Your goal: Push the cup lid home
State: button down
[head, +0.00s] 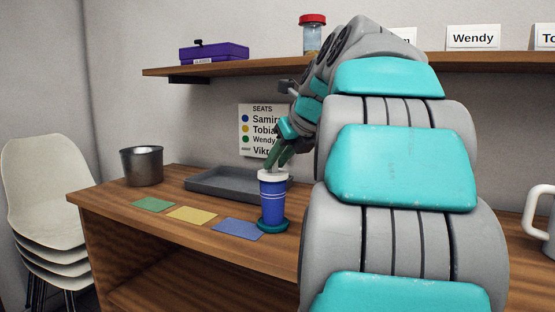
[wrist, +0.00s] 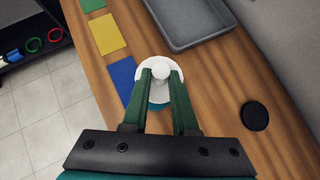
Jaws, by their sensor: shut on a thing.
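The blue cup (head: 272,203) with pale bands stands upright on a teal coaster (head: 274,225) on the wooden counter. The white lid (head: 272,175) is at the cup's top. I cannot tell whether it is fully seated. In the wrist view the lid (wrist: 154,59) shows as a white disc with a pale raised part between the fingertips. My gripper (head: 271,166) points down from above, its green fingers shut on the lid; it also shows in the wrist view (wrist: 162,74). The cup's body is mostly hidden there.
Green (head: 153,204), yellow (head: 192,214) and blue (head: 237,229) cards lie left of the cup. A grey tray (head: 215,193) lies behind, a metal pot (head: 141,167) at far left. A black disc (wrist: 255,116) lies right of my gripper. A shelf (head: 270,66) runs above.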

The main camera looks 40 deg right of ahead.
jog(key=shift+f, duration=0.35)
jog(key=shift+f, duration=0.55)
jog(key=c, duration=0.6)
grip_release()
jog(key=shift+r, duration=0.1)
jog(key=v, duration=0.7)
jog(key=shift+s+r, duration=0.25)
jog(key=shift+s, duration=0.05)
